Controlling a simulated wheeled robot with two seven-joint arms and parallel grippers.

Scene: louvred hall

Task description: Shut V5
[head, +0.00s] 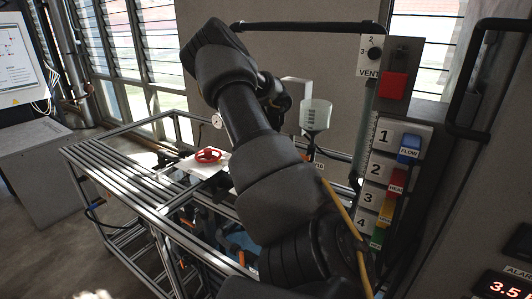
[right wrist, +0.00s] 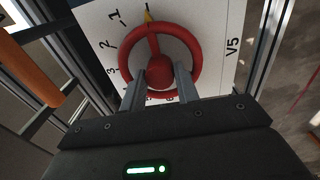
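In the right wrist view, the red handwheel (right wrist: 194,50) sits on a white plate (right wrist: 215,30) marked V5, with a number scale around its left side. My right arm hides the right gripper there. My left gripper is not in view.
A metal-railed frame (head: 110,160) fills the left middle. A pale container (head: 315,114) stands behind my arm. On the right is a panel with a red block (head: 393,85) and numbered coloured tags (head: 397,181). An orange cylinder (right wrist: 30,68) is left in the wrist view.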

